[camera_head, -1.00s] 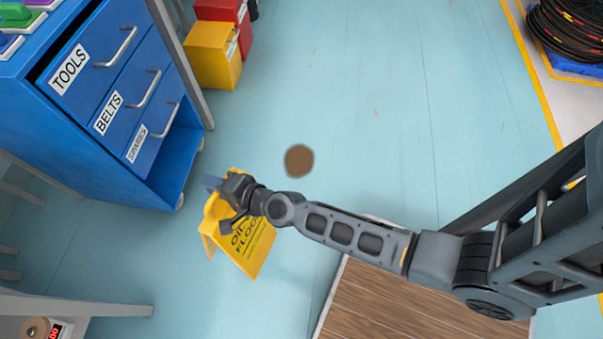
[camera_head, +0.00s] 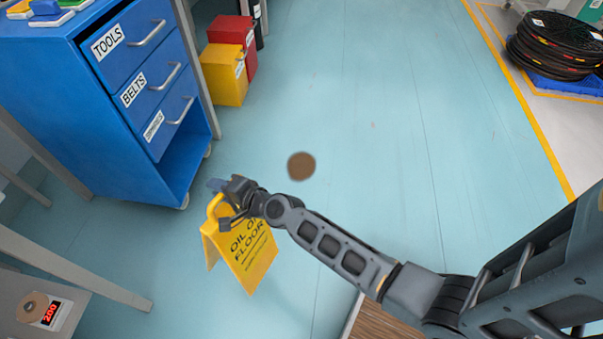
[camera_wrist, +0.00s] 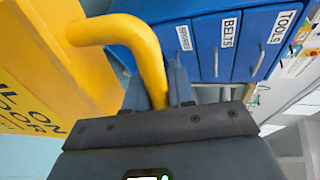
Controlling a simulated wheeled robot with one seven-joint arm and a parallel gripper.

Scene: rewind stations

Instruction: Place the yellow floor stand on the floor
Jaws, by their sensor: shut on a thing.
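The yellow floor stand (camera_head: 243,250) is an A-shaped sign with "OIL ON FLOOR" printed on it. My gripper (camera_head: 222,203) is shut on the handle at its top. In the wrist view the yellow handle (camera_wrist: 140,42) runs down between the fingers of my gripper (camera_wrist: 165,88), and part of the sign's panel (camera_wrist: 40,80) shows at the left. The stand hangs a little tilted, with its legs slightly spread. Whether its lower edges touch the floor I cannot tell.
A brown round spot (camera_head: 301,166) lies on the pale blue floor (camera_head: 390,130). A blue drawer cabinet (camera_head: 130,110) stands at the left, with yellow (camera_head: 224,75) and red (camera_head: 232,32) bins behind. Coiled cable (camera_head: 555,45) is at the far right.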

